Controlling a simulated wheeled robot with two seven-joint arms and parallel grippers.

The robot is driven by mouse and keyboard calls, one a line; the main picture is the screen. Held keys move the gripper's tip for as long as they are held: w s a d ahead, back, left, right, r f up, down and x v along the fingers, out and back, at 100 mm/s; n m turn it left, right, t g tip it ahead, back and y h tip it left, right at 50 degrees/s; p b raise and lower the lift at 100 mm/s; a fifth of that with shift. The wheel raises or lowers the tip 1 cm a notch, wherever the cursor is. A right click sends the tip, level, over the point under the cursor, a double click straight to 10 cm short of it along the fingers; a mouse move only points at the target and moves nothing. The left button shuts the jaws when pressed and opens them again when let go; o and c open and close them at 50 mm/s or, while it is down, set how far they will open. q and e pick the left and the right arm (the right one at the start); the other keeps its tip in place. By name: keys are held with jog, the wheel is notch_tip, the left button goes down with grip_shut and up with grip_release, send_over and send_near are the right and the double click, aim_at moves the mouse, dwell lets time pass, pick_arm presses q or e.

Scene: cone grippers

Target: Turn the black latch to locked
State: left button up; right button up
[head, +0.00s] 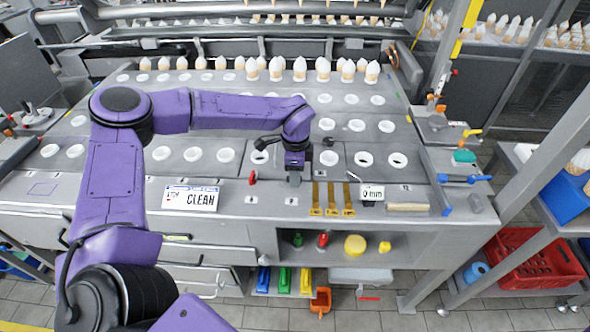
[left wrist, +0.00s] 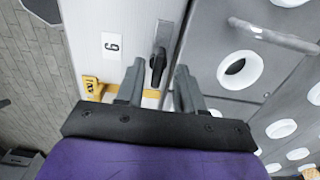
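The black latch (left wrist: 158,66) shows in the left wrist view on a narrow grey plate, next to a white label marked 6 (left wrist: 112,46). Its handle runs roughly along the plate. My left gripper (head: 294,181) points down over the front strip of the counter in the head view and hides the latch there. In the left wrist view the gripper (left wrist: 158,82) is open, with one finger on each side of the latch. I cannot tell whether either finger touches it. My right gripper is in neither view.
Brass strips (head: 333,198) stand just right of the gripper, and a red-knobbed part (head: 252,178) is to its left. A CLEAN sign (head: 191,198) and a 0 mm display (head: 372,193) sit along the front. Behind is a plate with rows of holes; cones (head: 323,69) stand farther back.

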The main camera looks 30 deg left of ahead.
pick_arm(q)
jog(key=shift+f, duration=0.15)
jog(key=shift+s, duration=0.3)
grip_shut()
